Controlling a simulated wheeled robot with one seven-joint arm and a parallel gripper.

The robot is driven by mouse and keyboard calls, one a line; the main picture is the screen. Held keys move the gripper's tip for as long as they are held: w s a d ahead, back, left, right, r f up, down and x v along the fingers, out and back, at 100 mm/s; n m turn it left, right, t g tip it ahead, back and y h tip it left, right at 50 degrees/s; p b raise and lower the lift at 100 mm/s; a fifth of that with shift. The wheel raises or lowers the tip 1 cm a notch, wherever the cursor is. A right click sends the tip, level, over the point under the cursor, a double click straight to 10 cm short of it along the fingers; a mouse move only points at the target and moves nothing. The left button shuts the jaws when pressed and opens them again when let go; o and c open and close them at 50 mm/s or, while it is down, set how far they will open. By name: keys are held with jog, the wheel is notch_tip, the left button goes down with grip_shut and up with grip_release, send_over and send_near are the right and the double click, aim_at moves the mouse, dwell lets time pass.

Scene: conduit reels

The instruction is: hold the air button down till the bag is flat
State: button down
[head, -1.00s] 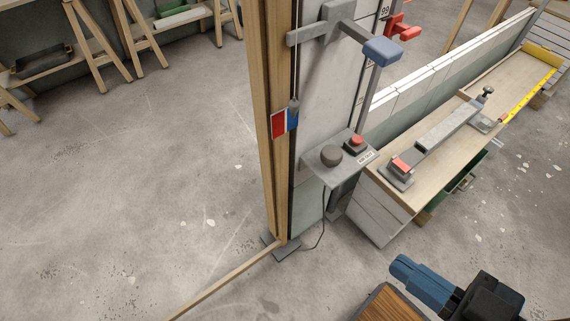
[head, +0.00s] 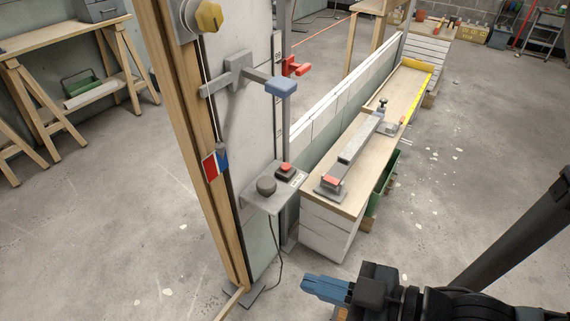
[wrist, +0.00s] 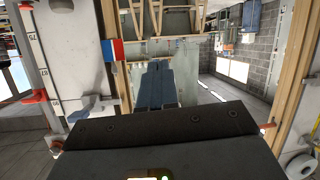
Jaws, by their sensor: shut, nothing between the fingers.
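A grey bracket box (head: 262,200) on the wall panel carries a large dark round button (head: 266,185) and a smaller red button (head: 285,168) with a small label beside it, too small to read. Neither button is touched, and I cannot tell which is the air button. I cannot make out a bag in either view. My gripper (head: 327,290) has blue fingers, shut and empty, and is apart from the box, lower right of it in the head view. The fingers also show in the wrist view (wrist: 156,85), where I cannot make out the buttons.
A wooden post with a red and blue tag (head: 215,163) stands left of the box. A blue-ended lever (head: 281,86) juts out above it. A bench (head: 340,190) with a grey bar tool is to the right. Open concrete floor lies to the left and right.

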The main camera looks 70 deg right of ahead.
jog(key=w+d+f+g+h+p, duration=0.2)
jog(key=w+d+f+h, duration=0.1)
jog(key=w+d+f, duration=0.3)
notch_tip(320, 180, up, 3)
jog(key=n+g+p, duration=0.3)
jog(key=g+p, duration=0.1)
jog(key=p, duration=0.2)
send_over(287, 168)
jog(key=shift+d+r, duration=0.15)
notch_tip(287, 168, down, 9)
jog(key=b, duration=0.7)
jog(key=shift+r+b, duration=0.1)
jog(key=shift+b, duration=0.2)
jog(key=shift+f, duration=0.4)
